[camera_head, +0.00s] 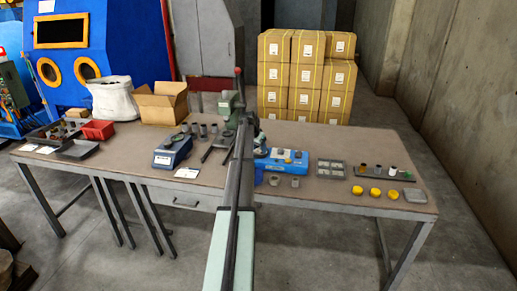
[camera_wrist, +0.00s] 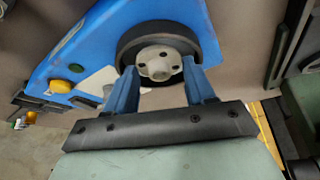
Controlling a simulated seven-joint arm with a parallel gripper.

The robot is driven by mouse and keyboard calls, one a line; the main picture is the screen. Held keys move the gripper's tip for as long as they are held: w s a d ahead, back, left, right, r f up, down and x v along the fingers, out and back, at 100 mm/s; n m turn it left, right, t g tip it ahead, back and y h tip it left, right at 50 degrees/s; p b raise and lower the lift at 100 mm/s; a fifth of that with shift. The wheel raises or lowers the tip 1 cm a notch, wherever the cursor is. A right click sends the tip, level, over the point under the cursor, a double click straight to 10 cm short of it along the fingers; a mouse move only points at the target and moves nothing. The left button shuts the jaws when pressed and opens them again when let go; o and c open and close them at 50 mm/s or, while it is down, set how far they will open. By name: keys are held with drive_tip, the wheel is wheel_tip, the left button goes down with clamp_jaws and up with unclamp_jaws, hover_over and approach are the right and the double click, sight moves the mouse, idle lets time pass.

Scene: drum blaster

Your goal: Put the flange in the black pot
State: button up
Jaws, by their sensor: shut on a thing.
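The pale grey flange (camera_wrist: 158,64), round with small holes in its face, shows in the wrist view between the blue fingertips of my gripper (camera_wrist: 159,70). My gripper is shut on it. A round black rim (camera_wrist: 150,31), which looks like the black pot, surrounds the flange in this view and sits on a blue machine (camera_wrist: 75,55). I cannot tell whether the flange is inside the rim or above it. In the head view the blue machine (camera_head: 292,160) stands mid-table. My arm hides most of the gripper, the flange and the black rim there.
Two small grey parts (camera_head: 295,183) lie in front of the machine. To the right are a compartment tray (camera_head: 331,169), a rack of small pieces (camera_head: 372,173) and yellow round pieces (camera_head: 375,192). To the left stand a blue scale (camera_head: 172,152) and a cardboard box (camera_head: 162,104).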

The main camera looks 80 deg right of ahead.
drive_tip(key=o, duration=1)
drive_tip(key=shift+f, duration=0.1)
drive_tip(key=shift+c, duration=0.2)
drive_tip(key=v, duration=1.2)
drive_tip(key=shift+w, duration=0.1)
